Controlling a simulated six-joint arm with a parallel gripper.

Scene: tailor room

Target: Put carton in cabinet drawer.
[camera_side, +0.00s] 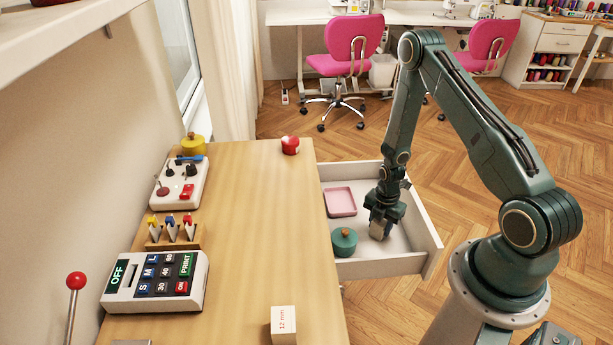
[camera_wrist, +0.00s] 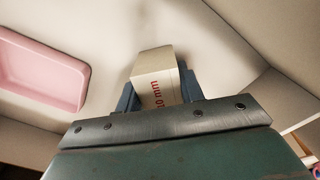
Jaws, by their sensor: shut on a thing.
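The open cabinet drawer (camera_side: 405,262) is white and sticks out from the right side of the wooden cabinet. My gripper (camera_side: 382,222) is inside the drawer and points down. It is shut on a small cream carton (camera_side: 377,230). The carton with red "10 mm" print (camera_wrist: 156,78) shows between the fingers in the wrist view. The carton is at or close to the drawer floor; I cannot tell whether it touches.
A pink tray (camera_side: 341,202) and a round teal lidded pot (camera_side: 344,241) are in the drawer left of my gripper. The cabinet top's middle is clear.

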